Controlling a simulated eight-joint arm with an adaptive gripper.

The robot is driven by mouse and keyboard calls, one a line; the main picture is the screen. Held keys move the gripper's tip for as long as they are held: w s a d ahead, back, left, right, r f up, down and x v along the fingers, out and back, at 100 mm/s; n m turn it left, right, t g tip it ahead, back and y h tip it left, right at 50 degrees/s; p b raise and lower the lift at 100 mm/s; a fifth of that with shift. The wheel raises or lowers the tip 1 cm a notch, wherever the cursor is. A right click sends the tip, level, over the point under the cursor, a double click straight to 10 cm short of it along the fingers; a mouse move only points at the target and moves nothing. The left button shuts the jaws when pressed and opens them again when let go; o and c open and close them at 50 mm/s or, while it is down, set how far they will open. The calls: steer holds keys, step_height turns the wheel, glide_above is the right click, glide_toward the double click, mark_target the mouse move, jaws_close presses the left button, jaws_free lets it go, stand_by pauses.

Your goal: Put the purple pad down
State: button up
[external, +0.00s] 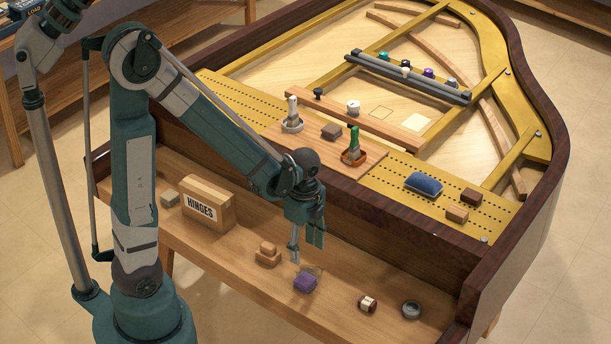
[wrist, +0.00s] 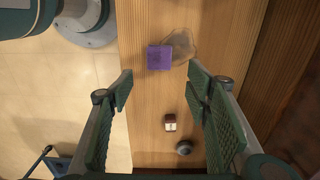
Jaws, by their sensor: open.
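The purple pad (external: 305,283) rests on the wooden front ledge (external: 335,282), below my gripper. In the wrist view the purple pad (wrist: 159,58) lies on the wood, a little beyond my fingertips and between their lines. My gripper (external: 304,254) hangs above the pad, pointing down. In the wrist view my gripper (wrist: 160,78) has its fingers spread apart with nothing between them. A clear, pale, rounded thing (wrist: 181,45) lies against or just beside the pad; I cannot tell whether they touch.
On the ledge stand a tan stacked block (external: 268,254), a HINGES box (external: 208,203), a grey block (external: 169,199), a brown-and-white spool (external: 367,304) and a dark ring (external: 411,310). The piano's dark wall (external: 400,235) rises behind the ledge.

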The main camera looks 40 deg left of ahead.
steer(key=s+a+r+n+t, duration=0.3)
steer(key=a+r+n, duration=0.5)
steer(key=r+n, duration=0.1)
steer(key=s+a+r+n+t, duration=0.3)
steer(key=a+r+n, duration=0.5)
steer(key=r, duration=0.4)
steer(key=shift+a+n+t, duration=0.4)
steer(key=shift+a+t, duration=0.05)
steer(key=shift+t, duration=0.15)
